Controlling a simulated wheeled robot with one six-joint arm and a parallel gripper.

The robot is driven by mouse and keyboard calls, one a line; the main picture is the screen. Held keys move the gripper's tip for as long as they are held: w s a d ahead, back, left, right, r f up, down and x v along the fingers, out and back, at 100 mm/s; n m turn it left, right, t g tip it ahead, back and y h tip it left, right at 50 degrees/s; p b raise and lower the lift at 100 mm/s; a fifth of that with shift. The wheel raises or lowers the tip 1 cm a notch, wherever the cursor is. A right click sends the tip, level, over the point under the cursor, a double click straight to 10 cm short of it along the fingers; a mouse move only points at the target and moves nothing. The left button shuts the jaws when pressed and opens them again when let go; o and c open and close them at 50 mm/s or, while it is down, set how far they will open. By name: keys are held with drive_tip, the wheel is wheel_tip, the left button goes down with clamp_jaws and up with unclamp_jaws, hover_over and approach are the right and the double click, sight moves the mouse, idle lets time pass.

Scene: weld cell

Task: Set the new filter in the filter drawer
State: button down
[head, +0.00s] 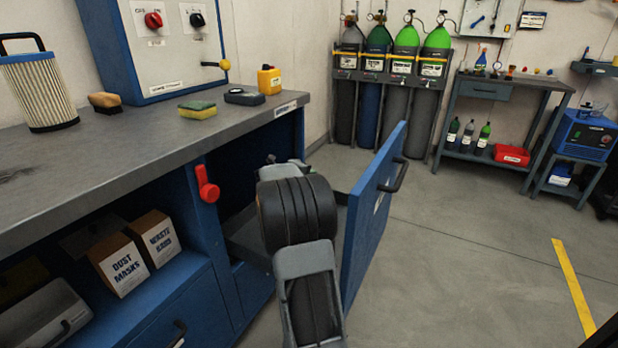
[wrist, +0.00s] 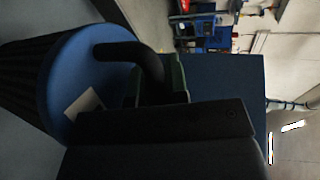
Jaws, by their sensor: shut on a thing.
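My gripper (wrist: 158,85) is shut on the black handle (wrist: 135,55) of a filter with a blue end cap (wrist: 65,75) and dark pleated side. A pale label lies on the cap. In the head view my arm hides this filter. The filter drawer (head: 372,205) is pulled out, its blue front to the right of my arm and part of its grey inside (head: 243,238) showing. My arm reaches over the drawer; whether the held filter touches it I cannot tell. Another filter (head: 40,88), with pale pleats and a blue cap, stands upright on the bench at the left.
The bench top (head: 120,150) carries a sponge (head: 197,109), a brush (head: 104,102) and a yellow container (head: 269,80). A red lever (head: 207,184) sticks out of the cabinet beside the drawer.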

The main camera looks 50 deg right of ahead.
drive_tip(key=c, duration=1.1)
unclamp_jaws()
drive_tip(key=shift+a+r, duration=0.1)
drive_tip(key=shift+p+v, duration=1.7)
drive_tip(key=shift+v, duration=4.25)
